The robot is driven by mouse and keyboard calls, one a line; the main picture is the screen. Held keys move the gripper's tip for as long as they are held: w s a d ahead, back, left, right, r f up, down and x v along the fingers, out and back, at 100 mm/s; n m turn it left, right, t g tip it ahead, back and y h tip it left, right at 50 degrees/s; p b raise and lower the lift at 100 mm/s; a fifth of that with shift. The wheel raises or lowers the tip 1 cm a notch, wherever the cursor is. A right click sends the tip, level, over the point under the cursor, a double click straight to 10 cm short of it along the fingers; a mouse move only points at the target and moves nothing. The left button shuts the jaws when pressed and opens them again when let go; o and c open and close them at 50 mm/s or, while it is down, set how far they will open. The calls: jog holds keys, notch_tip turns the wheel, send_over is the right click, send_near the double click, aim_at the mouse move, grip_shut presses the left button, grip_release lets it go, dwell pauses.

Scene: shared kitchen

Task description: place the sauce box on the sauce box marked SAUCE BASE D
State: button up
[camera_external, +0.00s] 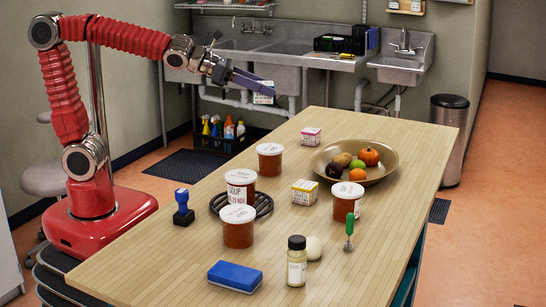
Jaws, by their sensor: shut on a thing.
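My gripper (262,85) is shut on a small white sauce box (263,97), held raised beyond the far left edge of the table in the picture, in front of the sink pipes. Part of the box is hidden by the fingers. Two similar small boxes stand on the table: a white one with a pink top (311,137) near the far end, and a white one with yellow markings (304,194) near the middle. Both are apart from my gripper. Their print is too small to read, so I cannot tell which is marked SAUCE BASE D.
Lidded red-brown jars (270,165) stand around the boxes, one on a black trivet (262,204). A fruit bowl (392,168) is at right. A blue stamp (183,210), blue sponge (235,276), small bottle (297,264) and green-handled tool (349,228) stand nearer. The table's left far edge is clear.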

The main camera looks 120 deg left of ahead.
jog(key=w+d+r+m+t+h, duration=0.1)
jog(key=d+r+m+h, duration=0.15)
jog(key=d, duration=0.75)
jog(key=w+d+r+m+h, duration=0.1)
jog(key=w+d+r+h, duration=0.15)
jog(key=d, duration=0.85)
jog(key=w+d+r+m+t+h, duration=0.1)
jog(key=d+r+m, duration=0.15)
jog(key=d, duration=0.75)
jog(key=w+a+f+n+g+y, duration=0.1)
jog(key=w+a+f+n+y, duration=0.25)
jog(key=a+f, duration=0.5)
jog(key=w+a+f+n+g+y, duration=0.1)
jog(key=w+a+f+n+y, duration=0.1)
jog(key=w+a+f, duration=0.5)
jog(key=s+a+f+n+g+y, duration=0.1)
jog(key=a+f+n+g+y, duration=0.1)
jog(key=a, duration=0.5)
jog(key=s+a+f+n+g+y, duration=0.1)
jog(key=a+f+n+g+y, duration=0.1)
jog(key=a+n+g+y, duration=0.2)
jog(key=a+n, duration=0.2)
jog(key=a, duration=0.2)
jog(key=shift+a+f+g, duration=0.2)
jog(key=shift+a+g, duration=0.1)
jog(key=shift+f+y, duration=0.1)
jog(key=shift+y, duration=0.15)
jog(key=shift+f, duration=3.05)
